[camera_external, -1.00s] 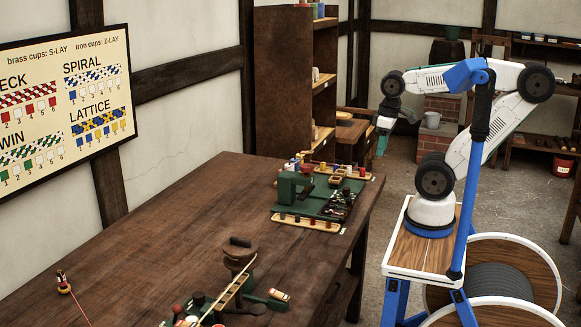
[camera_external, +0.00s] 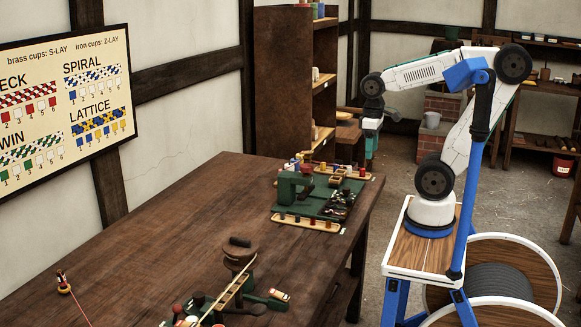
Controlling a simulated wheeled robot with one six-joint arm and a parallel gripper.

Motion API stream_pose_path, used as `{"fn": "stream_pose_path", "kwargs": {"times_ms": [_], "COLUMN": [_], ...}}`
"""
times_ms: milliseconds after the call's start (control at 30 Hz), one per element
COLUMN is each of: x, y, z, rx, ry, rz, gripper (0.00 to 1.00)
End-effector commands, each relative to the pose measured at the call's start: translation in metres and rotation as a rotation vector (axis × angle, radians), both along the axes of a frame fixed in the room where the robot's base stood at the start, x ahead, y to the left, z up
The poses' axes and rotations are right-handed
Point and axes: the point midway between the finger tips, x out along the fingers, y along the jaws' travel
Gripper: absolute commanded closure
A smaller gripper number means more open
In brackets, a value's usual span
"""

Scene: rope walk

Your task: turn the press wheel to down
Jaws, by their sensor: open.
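A green C-shaped frame (camera_external: 287,188), which looks like a press, stands on a green board (camera_external: 318,212) at the far right end of the long table. A small red round part (camera_external: 307,168) shows close by the frame; I cannot tell whether it is the press wheel or how it is turned. My gripper (camera_external: 370,155) points down with teal fingers, to the right of the press and higher in the picture. It is open, touches nothing that I can see, and is small in view.
Trays of coloured pegs lie before (camera_external: 306,222) and behind (camera_external: 345,173) the press. A brown round block (camera_external: 239,257) and a wooden strip stand nearer on the table (camera_external: 180,220). A shelf (camera_external: 290,80) rises behind. The table's middle is mostly clear.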

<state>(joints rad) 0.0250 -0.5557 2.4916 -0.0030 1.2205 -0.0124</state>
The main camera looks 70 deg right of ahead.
Motion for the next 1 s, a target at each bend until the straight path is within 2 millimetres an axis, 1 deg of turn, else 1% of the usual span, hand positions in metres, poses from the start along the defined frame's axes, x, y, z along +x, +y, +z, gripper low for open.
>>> {"fn": "stream_pose_path", "kwargs": {"times_ms": [33,167,200,267,300,367,400,533,600,667,767,867,967,1000], "x": [0.019,0.068,0.084,0.109,0.126,0.15,0.165,0.211,0.23,0.237,0.239,0.239,0.239,0.238], "y": [-0.002,-0.008,-0.01,-0.013,-0.016,-0.019,-0.021,-0.027,-0.028,-0.029,-0.029,-0.029,-0.029,-0.029], "z": [-0.002,-0.008,-0.01,-0.015,-0.019,-0.025,-0.029,-0.037,-0.032,-0.025,-0.025,-0.03,-0.043,-0.049], "rx": [0.002,0.009,0.013,0.019,0.023,0.028,0.03,0.032,0.023,0.012,0.008,0.009,0.01,0.01], "ry": [0.031,0.07,0.078,0.085,0.088,0.09,0.086,0.057,0.024,-0.003,-0.012,-0.012,-0.011,-0.011], "rz": [0.015,0.108,0.147,0.21,0.254,0.326,0.376,0.549,0.646,0.709,0.775,0.8,0.8,0.8], "gripper": [0.33,0.33,0.33,0.33,0.33,0.33,0.33,0.33,0.33,0.33,0.33,0.33,0.33,0.33]}}
